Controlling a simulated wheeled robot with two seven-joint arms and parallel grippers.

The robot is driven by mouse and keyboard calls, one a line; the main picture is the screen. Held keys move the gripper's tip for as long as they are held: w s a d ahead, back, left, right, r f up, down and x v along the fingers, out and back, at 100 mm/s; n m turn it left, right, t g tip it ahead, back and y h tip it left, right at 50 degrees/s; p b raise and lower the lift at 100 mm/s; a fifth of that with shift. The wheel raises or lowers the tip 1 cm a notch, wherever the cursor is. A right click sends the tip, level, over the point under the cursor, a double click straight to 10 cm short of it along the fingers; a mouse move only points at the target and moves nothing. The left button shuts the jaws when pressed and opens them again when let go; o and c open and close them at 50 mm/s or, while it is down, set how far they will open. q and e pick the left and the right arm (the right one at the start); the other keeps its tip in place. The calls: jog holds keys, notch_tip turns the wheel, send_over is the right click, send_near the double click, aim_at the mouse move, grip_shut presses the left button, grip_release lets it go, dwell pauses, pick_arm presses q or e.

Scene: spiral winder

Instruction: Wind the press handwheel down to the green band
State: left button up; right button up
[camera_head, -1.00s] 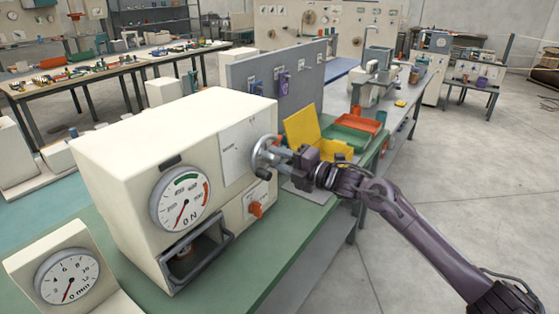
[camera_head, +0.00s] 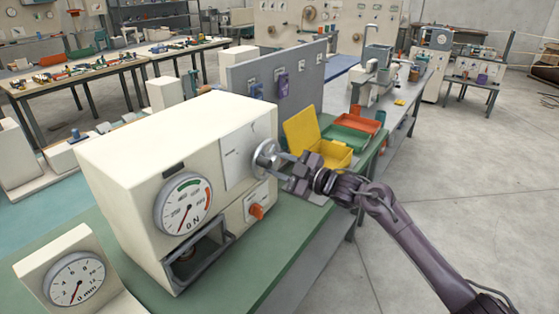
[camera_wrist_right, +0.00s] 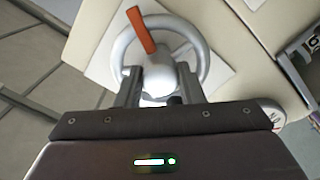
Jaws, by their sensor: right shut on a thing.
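The cream press (camera_head: 165,140) stands on the green bench. Its grey handwheel (camera_head: 265,158) sits on the right side face. My right gripper (camera_head: 287,161) is at the wheel, its fingers shut on the wheel's pale middle part. In the right wrist view the handwheel (camera_wrist_right: 198,45) shows a round grey rim and an orange bar (camera_wrist_right: 140,30) across it. The fingers (camera_wrist_right: 158,90) stand on either side of the pale middle part. The front force gauge (camera_head: 184,205) has a green band (camera_head: 187,184) at its top; its red needle points lower left, away from the band. My left gripper is out of view.
A small mm dial (camera_head: 75,280) stands at front left, its needle pointing lower left. An orange knob (camera_head: 257,211) is below the wheel. A yellow bin (camera_head: 303,133), a green tray (camera_head: 348,138) and an orange tray (camera_head: 362,121) lie behind my gripper. Open floor is at right.

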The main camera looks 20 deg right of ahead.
jog(key=m+p, duration=0.3)
jog(key=m, duration=0.3)
jog(key=shift+m+p, duration=0.3)
jog(key=shift+p, duration=0.1)
jog(key=m+p, duration=0.2)
jog(key=m, duration=0.1)
jog(key=shift+s+a, duration=0.1)
jog(key=shift+f+m+p, duration=0.2)
jog(key=shift+m+p, duration=0.4)
jog(key=shift+m, duration=0.6)
jog(key=shift+f, duration=0.1)
jog(key=o, duration=0.6)
jog(key=shift+c, duration=0.2)
jog(key=o, duration=0.4)
jog(key=shift+r, duration=0.2)
